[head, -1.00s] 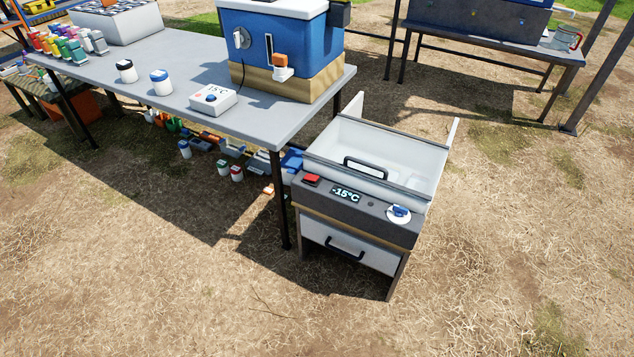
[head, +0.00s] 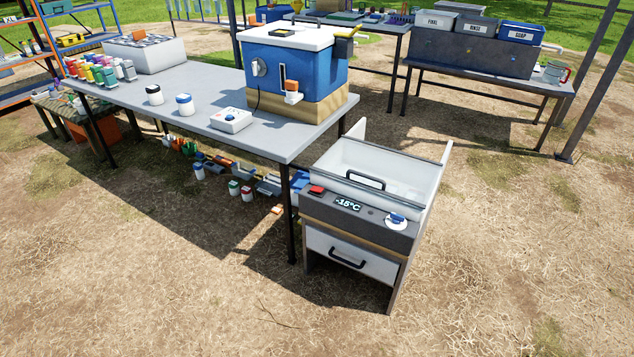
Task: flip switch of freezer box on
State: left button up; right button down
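The freezer box (head: 352,261) stands on the ground right of the long grey table, with a white upper bin and a white lower drawer with a black handle. Its dark front panel carries a red switch (head: 317,190) at the left, a display (head: 347,204) reading -15°C, and a blue knob (head: 397,218) on a white dial at the right. Whether the switch is tipped on or off is too small to tell. Neither of my grippers is in the head view.
The grey table (head: 205,80) holds a blue cooler box (head: 290,72), a small white control box (head: 231,120) and two jars. Bottles and tools lie beneath it. A table with labelled bins (head: 470,57) stands behind. Dry grass in front of the freezer box is clear.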

aim_at(318, 189)
jog(key=u, duration=0.35)
jog(key=i, duration=1.2)
jog(key=z, duration=0.3)
